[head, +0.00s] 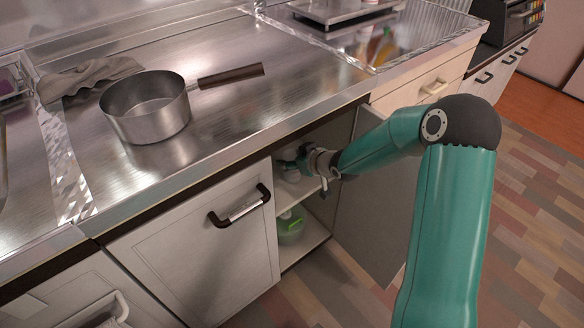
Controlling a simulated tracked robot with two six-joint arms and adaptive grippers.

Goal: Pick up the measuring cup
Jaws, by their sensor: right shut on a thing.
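My right gripper (304,160) reaches into the open cabinet under the counter, at its upper shelf. It is small and partly hidden in shadow by the cabinet's edge. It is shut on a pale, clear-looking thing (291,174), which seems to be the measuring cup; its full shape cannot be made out. My left gripper is not in view.
A green container (290,228) stands on the cabinet's lower level. The right cabinet door (375,215) stands open beside my arm; the left door (200,245) is shut. A saucepan (148,108) and a crumpled cloth (88,78) are on the counter.

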